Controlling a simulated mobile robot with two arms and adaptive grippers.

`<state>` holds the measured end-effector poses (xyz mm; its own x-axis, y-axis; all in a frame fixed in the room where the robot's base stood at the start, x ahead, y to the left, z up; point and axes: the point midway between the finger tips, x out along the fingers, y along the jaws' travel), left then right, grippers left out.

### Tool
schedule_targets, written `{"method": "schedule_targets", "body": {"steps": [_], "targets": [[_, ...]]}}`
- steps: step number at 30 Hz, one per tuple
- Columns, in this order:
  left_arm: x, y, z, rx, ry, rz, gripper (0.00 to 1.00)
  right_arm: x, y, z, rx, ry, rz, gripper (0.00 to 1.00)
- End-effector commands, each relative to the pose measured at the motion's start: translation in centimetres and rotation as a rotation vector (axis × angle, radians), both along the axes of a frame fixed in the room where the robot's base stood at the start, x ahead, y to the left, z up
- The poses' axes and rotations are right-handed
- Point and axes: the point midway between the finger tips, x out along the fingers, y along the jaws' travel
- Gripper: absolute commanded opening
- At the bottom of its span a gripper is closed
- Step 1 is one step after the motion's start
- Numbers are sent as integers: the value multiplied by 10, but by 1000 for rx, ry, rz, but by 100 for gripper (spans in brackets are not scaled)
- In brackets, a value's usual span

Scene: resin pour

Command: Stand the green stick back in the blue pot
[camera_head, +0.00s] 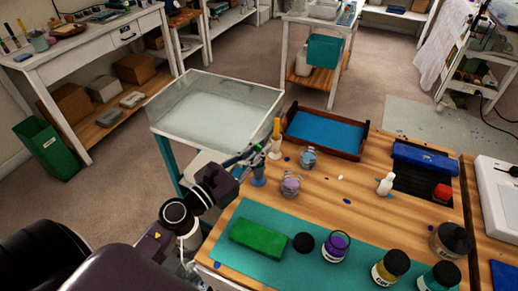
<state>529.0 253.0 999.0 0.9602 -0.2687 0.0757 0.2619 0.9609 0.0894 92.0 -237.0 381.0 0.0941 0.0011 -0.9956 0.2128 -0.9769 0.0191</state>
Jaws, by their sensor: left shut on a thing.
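My left gripper (250,156) reaches in from the lower left, at the left edge of the wooden table. It is shut on a thin stick, which looks like the green stick (238,158); the fingers partly cover it and it lies well off upright. The small blue pot (259,180) stands on the table just below the fingertips, its top partly hidden by the gripper. I cannot tell whether the stick touches the pot. My right gripper is not in view.
A purple cup (290,186), a grey-blue cup (308,158) and a yellow-topped item (276,138) stand close by. A brown tray with a blue bottom (312,153) lies behind. A green block (258,238) and several jars are on the teal mat (262,211).

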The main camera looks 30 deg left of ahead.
Motion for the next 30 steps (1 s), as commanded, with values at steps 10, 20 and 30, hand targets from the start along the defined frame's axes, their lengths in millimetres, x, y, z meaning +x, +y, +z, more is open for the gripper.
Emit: {"method": "schedule_targets", "body": {"steps": [10, 20, 30], "targets": [[0, 0, 1, 1, 0, 1, 31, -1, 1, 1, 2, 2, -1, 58], [-2, 1, 0, -1, 1, 1, 31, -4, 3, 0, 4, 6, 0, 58], [-53, 15, -5, -5, 5, 5, 31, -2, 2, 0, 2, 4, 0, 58]]}}
